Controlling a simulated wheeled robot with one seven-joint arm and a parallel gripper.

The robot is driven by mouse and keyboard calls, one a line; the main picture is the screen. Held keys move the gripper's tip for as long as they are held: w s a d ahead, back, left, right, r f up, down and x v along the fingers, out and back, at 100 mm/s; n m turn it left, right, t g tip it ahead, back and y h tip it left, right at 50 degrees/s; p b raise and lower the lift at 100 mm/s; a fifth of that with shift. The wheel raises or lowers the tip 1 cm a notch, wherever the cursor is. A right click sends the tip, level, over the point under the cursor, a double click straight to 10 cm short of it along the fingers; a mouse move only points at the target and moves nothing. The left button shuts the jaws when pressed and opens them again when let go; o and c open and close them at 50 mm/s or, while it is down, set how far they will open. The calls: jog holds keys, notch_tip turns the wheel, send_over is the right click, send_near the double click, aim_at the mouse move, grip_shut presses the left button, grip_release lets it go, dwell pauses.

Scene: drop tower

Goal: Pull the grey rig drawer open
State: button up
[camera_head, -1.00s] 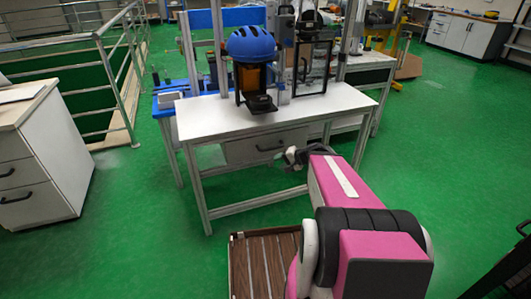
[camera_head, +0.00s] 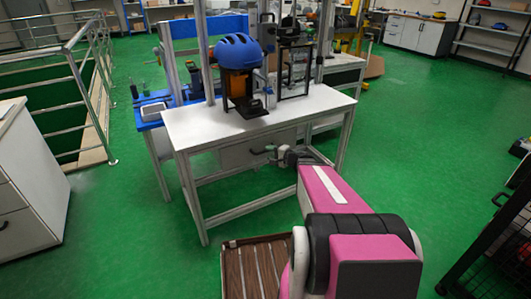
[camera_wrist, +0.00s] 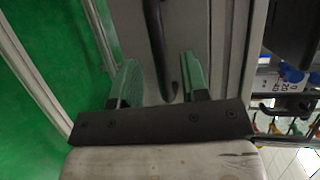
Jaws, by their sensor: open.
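The grey rig drawer (camera_head: 236,156) sits under the white-topped table and looks shut in the head view. My gripper (camera_head: 268,154) is at the right part of its front and covers the handle there. In the wrist view the grey drawer front (camera_wrist: 212,20) fills the upper middle. A dark handle bar (camera_wrist: 154,35) runs down between the two greenish fingers of my gripper (camera_wrist: 160,80). The fingers stand apart, one on each side of the bar. Whether either finger touches the bar cannot be told.
A blue helmet (camera_head: 238,51) rests on a dark stand on the tabletop (camera_head: 190,125). Metal uprights rise behind it. A white drawer cabinet (camera_head: 28,190) stands at left beside a railing (camera_head: 75,85). A black mesh frame (camera_head: 500,245) is at right.

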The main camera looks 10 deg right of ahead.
aim_at(266, 151)
jog(key=shift+x, duration=1.8)
grip_shut()
jog(key=shift+s, duration=0.1)
